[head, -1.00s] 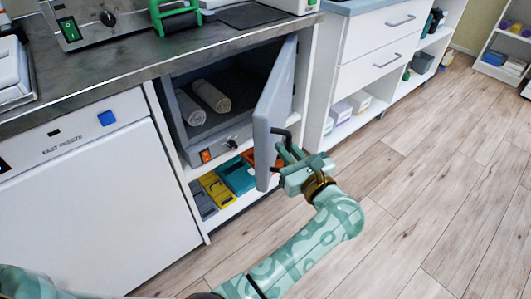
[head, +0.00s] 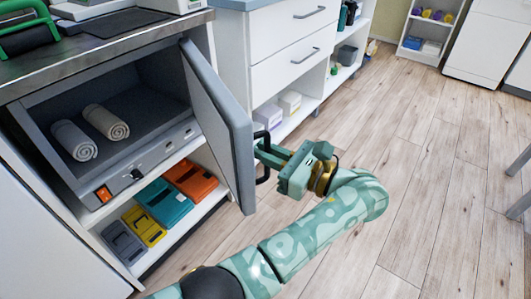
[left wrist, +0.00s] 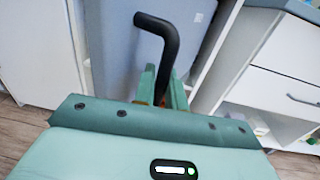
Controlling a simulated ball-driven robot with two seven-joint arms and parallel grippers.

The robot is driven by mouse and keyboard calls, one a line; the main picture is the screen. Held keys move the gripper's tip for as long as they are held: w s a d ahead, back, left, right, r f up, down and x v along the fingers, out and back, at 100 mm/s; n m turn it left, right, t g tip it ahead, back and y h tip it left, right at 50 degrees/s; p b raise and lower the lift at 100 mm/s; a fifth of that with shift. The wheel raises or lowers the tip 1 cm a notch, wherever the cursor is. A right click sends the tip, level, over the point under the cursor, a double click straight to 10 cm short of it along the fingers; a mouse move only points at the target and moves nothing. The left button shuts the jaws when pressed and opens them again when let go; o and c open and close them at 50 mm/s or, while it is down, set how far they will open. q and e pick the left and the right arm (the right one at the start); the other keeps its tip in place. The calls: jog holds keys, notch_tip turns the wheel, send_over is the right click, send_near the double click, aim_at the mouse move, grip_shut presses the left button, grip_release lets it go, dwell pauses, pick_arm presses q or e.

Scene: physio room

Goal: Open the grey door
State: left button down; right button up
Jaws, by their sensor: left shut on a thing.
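The grey door (head: 222,115) stands swung well out from the grey cabinet under the counter, and its inside and free edge show in the head view. My left gripper (head: 262,157) is shut on the door's black handle (head: 262,176), on the door's outer side. In the left wrist view the handle (left wrist: 160,45) curves up above the fingers (left wrist: 162,88), with the door's grey face (left wrist: 115,50) behind it. My right gripper is not in view.
Two rolled towels (head: 106,122) lie inside the cabinet (head: 50,95). Coloured boxes (head: 163,205) sit on the shelf below. White drawers (head: 285,45) stand behind the door.

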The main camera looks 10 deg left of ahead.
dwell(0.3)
pick_arm(q)
jog(key=c, duration=1.6)
grip_release()
jog(key=shift+w+f, duration=0.1)
jog(key=shift+o, duration=0.2)
